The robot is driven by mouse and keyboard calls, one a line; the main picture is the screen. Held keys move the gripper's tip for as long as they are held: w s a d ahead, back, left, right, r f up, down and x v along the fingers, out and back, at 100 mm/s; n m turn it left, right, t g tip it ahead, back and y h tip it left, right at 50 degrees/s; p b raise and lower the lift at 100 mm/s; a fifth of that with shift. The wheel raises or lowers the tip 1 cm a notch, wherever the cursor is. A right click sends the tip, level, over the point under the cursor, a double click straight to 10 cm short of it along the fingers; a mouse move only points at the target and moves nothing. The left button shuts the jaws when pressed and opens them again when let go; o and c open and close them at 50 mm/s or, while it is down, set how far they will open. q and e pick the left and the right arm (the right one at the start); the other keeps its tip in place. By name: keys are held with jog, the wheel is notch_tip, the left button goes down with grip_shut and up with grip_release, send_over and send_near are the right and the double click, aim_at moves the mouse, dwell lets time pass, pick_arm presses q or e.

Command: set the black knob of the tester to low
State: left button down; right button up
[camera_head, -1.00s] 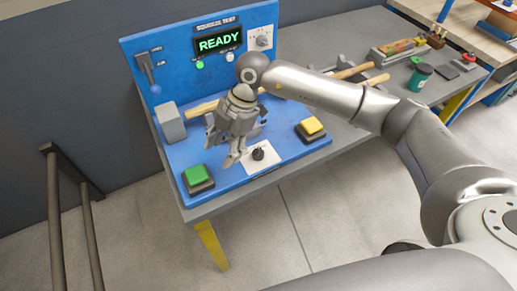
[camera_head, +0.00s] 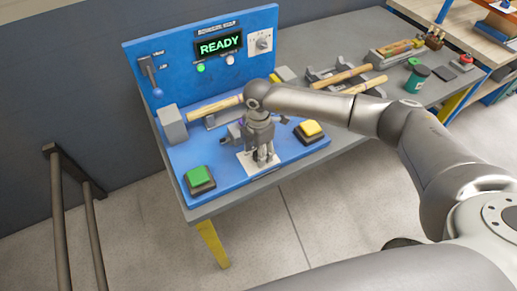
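The tester (camera_head: 193,98) is a blue station with an upright back panel and a flat base on the grey table. Its lit display (camera_head: 220,45) reads READY. The black knob sits on a white plate (camera_head: 243,162) at the front of the base, between the green and yellow buttons. My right gripper (camera_head: 264,163) points down over this plate, fingertips at the knob's place. The fingers hide most or all of the knob, so its setting and whether they grip it cannot be seen. My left gripper is not in view.
A green button (camera_head: 199,175) is left of the gripper and a yellow button (camera_head: 311,128) right. A wooden stick (camera_head: 214,107) lies behind by a grey block (camera_head: 172,124). A lever (camera_head: 149,72) and a white dial (camera_head: 263,42) are on the panel.

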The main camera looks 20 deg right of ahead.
jog(key=shift+f, duration=0.35)
jog(key=c, duration=1)
jog(key=n+b, duration=0.3)
jog(key=n, duration=0.1)
jog(key=shift+w+f+n, duration=0.1)
jog(key=shift+n, duration=0.2)
jog(key=shift+n+b, duration=1.6)
jog(key=shift+n, duration=0.5)
jog(key=shift+r, duration=0.2)
